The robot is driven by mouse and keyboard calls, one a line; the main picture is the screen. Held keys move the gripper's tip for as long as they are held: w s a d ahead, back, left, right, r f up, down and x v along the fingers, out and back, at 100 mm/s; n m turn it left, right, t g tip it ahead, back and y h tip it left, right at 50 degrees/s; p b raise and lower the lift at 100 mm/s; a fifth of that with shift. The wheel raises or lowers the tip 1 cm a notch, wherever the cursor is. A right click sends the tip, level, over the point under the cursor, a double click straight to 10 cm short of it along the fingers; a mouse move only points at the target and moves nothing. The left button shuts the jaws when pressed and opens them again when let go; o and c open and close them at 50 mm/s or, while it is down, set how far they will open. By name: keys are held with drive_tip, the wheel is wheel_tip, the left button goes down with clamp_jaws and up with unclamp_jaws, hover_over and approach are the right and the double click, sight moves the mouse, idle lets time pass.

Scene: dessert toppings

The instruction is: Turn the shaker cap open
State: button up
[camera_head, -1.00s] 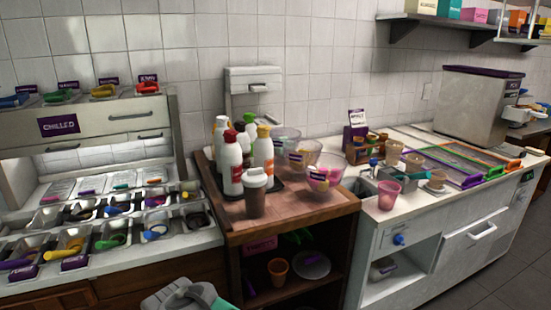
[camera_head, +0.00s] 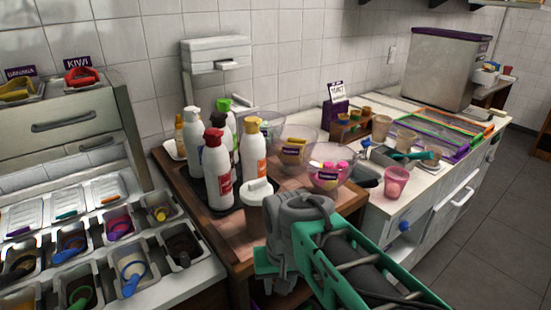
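The shaker (camera_head: 257,204), with a pale cap (camera_head: 258,187) that has a raised ridge on top, stands on the brown wooden counter in front of the pump bottles. Its body is mostly hidden behind my gripper (camera_head: 280,245). My gripper, grey and green, reaches in from the lower right and sits just right of and in front of the shaker. Its fingertips do not show clearly, so I cannot tell whether they are open or touch the shaker.
Topping tubs (camera_head: 129,268) fill the left. A little bare wood (camera_head: 228,230) shows left of the shaker.

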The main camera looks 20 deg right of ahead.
sight(258, 180)
drive_tip(key=w+r+m+p, duration=0.3)
drive_tip(key=w+r, duration=0.3)
drive_tip(key=r, duration=0.2)
drive_tip(key=w+r+m+g+p, duration=0.1)
drive_tip(key=w+r+m+p, duration=0.2)
drive_tip(key=w+r+m, duration=0.2)
drive_tip(key=w+r+m+p, duration=0.3)
drive_tip(key=w+r, duration=0.4)
drive_tip(key=r, duration=0.5)
drive_tip(key=shift+w+d+m+g+p, duration=0.1)
drive_tip(key=shift+d+m+g+p, duration=0.25)
drive_tip(key=shift+m, duration=0.25)
wheel_tip(258, 180, down, 8)
drive_tip(key=shift+r, duration=0.2)
drive_tip(key=shift+c, duration=0.5)
clamp_jaws()
